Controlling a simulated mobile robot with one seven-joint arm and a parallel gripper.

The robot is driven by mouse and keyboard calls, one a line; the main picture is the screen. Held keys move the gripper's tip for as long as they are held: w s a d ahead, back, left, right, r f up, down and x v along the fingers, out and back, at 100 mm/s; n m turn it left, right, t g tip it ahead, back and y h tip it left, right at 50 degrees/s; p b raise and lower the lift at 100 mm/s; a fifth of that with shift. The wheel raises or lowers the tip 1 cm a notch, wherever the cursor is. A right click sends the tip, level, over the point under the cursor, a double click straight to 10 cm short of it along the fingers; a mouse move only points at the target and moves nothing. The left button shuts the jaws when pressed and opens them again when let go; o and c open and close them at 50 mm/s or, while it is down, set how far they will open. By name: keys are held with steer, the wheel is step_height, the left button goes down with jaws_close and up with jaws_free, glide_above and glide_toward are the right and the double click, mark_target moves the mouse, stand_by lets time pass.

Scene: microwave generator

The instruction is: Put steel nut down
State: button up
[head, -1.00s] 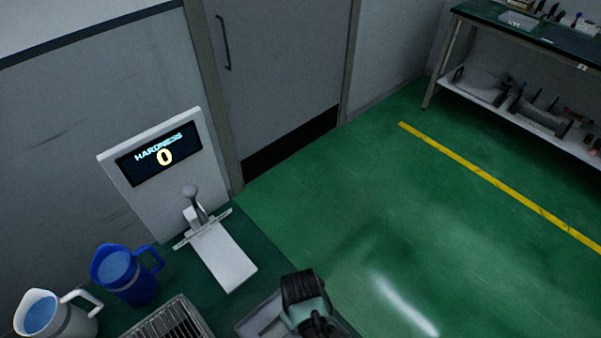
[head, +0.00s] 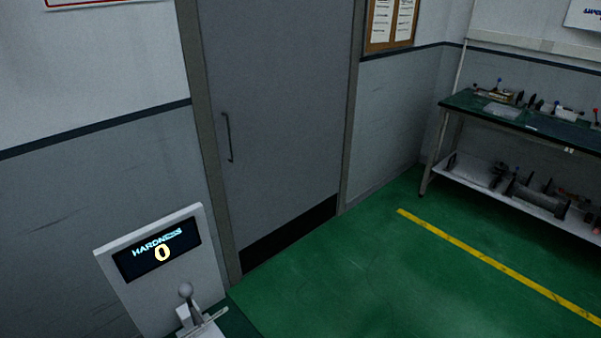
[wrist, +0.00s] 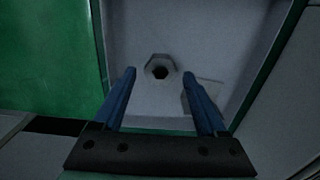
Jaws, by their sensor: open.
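The steel nut (wrist: 161,67) is a grey hexagonal ring with a dark hole. In the wrist view it lies flat on a pale grey surface (wrist: 190,30) with raised edges, like a shallow tray. My gripper (wrist: 159,77) is open, with two blue fingers. The nut shows in the gap between the fingertips, slightly beyond them, with clear space on both sides. I cannot tell the exact height of the fingers above the surface. The head view shows neither the nut nor my gripper.
A hardness tester (head: 160,262) with a display reading 0 and a ball-topped lever (head: 187,298) stands at lower left in the head view. A door (head: 270,120) is behind it. A workbench with a lower shelf (head: 510,195) stands at right. Green floor (head: 370,270) with a yellow line is clear.

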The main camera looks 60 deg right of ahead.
step_height(320, 180, up, 11)
steer(key=w+d+r+t+h, duration=0.25)
steer(key=w+r+t, duration=0.25)
steer(key=w+r, duration=0.75)
steer(key=w+a+r+t+h, duration=0.1)
steer(key=w+a+r+t, duration=0.2)
steer(key=r, duration=0.4)
steer(key=w+a+r+n+t, duration=0.1)
steer(key=w+r+t, duration=0.2)
steer(key=w+r, duration=0.3)
steer(key=w+a+r+t+h, duration=0.1)
steer(key=w+a+r+t, duration=0.2)
steer(key=r, duration=0.5)
steer(key=a+r+t, duration=0.3)
steer(key=r, duration=0.5)
steer(key=a+r+t, duration=0.2)
steer(key=a+r, duration=0.1)
steer(key=r, duration=0.4)
steer(key=s+a+r+t+y, duration=0.2)
steer(key=s+a+r+t, duration=0.2)
steer(key=r, duration=0.5)
steer(key=s+a+r+n+t+y, duration=0.1)
steer(key=s+a+r+t+y, duration=0.1)
steer(key=s+a+r+t, duration=0.2)
steer(key=s+a+r, duration=0.1)
steer(key=s+r, duration=0.2)
steer(key=r, duration=0.3)
steer(key=shift+s+a+r+n, duration=0.2)
steer(key=shift+s+a+n, duration=0.1)
steer(key=shift+a, duration=0.1)
